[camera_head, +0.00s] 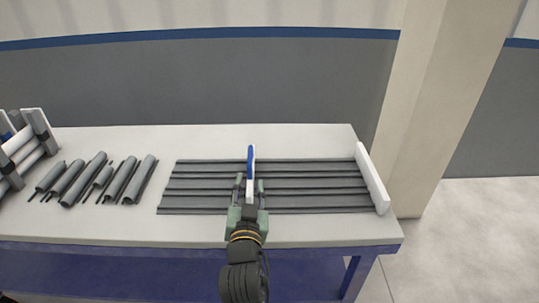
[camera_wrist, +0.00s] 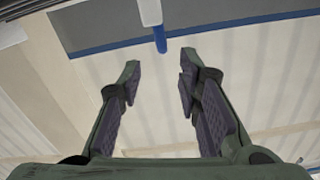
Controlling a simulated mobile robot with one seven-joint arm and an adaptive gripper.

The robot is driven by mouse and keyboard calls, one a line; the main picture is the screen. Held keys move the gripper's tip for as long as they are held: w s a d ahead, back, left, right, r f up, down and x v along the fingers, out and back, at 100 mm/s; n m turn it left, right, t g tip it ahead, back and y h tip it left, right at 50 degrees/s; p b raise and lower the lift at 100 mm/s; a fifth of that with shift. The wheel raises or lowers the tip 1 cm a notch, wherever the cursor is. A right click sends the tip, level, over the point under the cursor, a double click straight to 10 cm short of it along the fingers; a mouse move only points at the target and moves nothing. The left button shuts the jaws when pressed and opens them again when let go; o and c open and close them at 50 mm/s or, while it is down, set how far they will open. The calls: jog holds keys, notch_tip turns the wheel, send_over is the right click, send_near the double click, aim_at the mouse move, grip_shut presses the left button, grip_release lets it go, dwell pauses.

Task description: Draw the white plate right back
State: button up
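A narrow upright white plate with a blue end (camera_head: 250,168) stands over the middle of the grooved grey rack in the camera_head view. My gripper (camera_head: 250,184) is at its near end, with one finger on each side and a visible gap to the plate. In the camera_wrist view my gripper (camera_wrist: 159,73) is open, its two fingers well apart. The plate's white part and blue end (camera_wrist: 158,36) show at the top edge there, in line with the gap and not touching the fingertips. Part of the plate's near end is hidden by my gripper.
The grey grooved rack (camera_head: 310,183) lies on the white table (camera_head: 110,228), with a long white board (camera_head: 372,180) standing at its right end. Several grey pipes (camera_head: 127,180) lie to the left, and a stand of white and grey pieces (camera_head: 40,128) is at far left.

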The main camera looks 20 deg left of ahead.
aim_at(249, 167)
jog(key=shift+w+a+f+b, duration=0.25)
jog(key=shift+w+b, duration=0.2)
jog(key=shift+b, duration=0.3)
jog(key=x, duration=0.9)
jog(key=shift+w+a+r+p, duration=0.15)
jog(key=shift+w+r+p, duration=0.05)
jog(key=shift+w+p, duration=0.15)
jog(key=shift+c, duration=0.2)
grip_shut()
